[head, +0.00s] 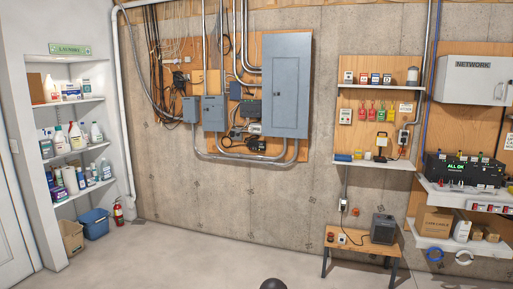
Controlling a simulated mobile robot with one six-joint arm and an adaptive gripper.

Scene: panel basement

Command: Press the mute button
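No button that I can make out as a mute button shows in the head view. A dark device (462,170) with a green lit display reading "ALL OK" stands on the right white shelf (470,193). Small parts show along its front and top, but they are too small to tell apart. My gripper is not in view.
A grey electrical panel (287,85) hangs on the back wall. Below the board of coloured tags (376,114), a low wooden bench (352,246) holds a dark box (383,228). Laundry shelves (76,152) fill the left alcove. The middle floor (200,262) is clear.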

